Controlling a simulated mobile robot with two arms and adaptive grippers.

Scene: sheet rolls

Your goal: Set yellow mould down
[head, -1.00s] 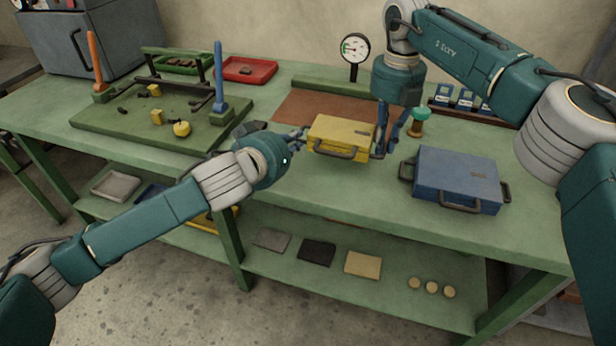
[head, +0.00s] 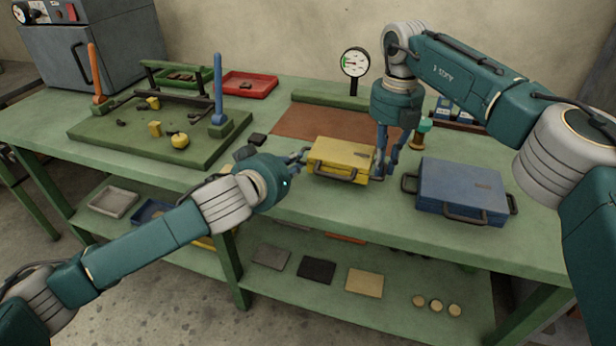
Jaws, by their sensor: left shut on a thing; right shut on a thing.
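The yellow mould (head: 342,156) is a flat case-like block with a dark front handle. It is at the middle of the green bench, in front of the brown mat; whether its underside touches the bench I cannot tell. My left gripper (head: 301,157) is shut on its left side, with the fingers partly hidden by my wrist. My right gripper (head: 384,166) comes down from above and is shut on its right side. The mould looks level.
A blue mould (head: 462,190) with handles lies close to the right. The brown mat (head: 330,122), a dial gauge (head: 355,64) and a green-topped tool (head: 421,130) are behind. A green fixture board (head: 130,135) is at left. Bench (head: 300,205) is bare in front.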

